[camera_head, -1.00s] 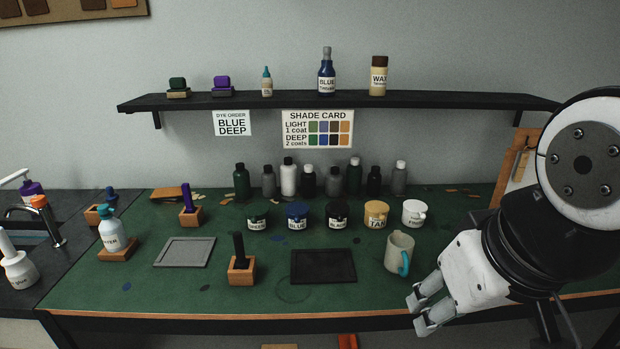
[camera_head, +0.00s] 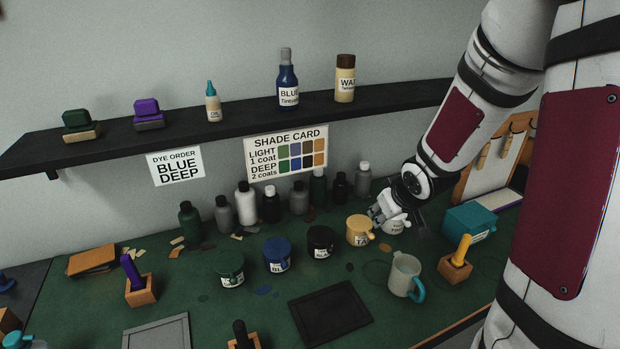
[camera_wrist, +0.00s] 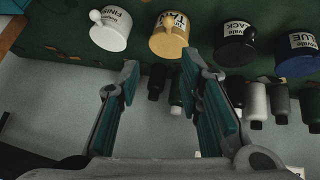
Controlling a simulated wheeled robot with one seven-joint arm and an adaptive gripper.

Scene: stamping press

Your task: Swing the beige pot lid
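The tan-labelled pot (camera_head: 358,236) stands on the green bench top with its beige lid (camera_head: 360,222) on it. In the wrist view the pot's beige lid (camera_wrist: 168,46) is just beyond the fingertips, roughly in line with the gap between them. My gripper (camera_head: 380,212) is beside and above this pot in the head view, near the white pot (camera_head: 396,226), which it partly covers. In the wrist view my gripper (camera_wrist: 160,70) has its two fingers apart with nothing between them. Whether a finger touches the lid cannot be told.
Black (camera_head: 320,243), blue (camera_head: 277,256) and green (camera_head: 229,270) pots stand to the left. Several bottles (camera_head: 270,205) stand behind. A mug (camera_head: 403,275), a teal box (camera_head: 468,223) and a yellow-handled stamp (camera_head: 458,262) are on the right. A shelf (camera_head: 230,119) runs above.

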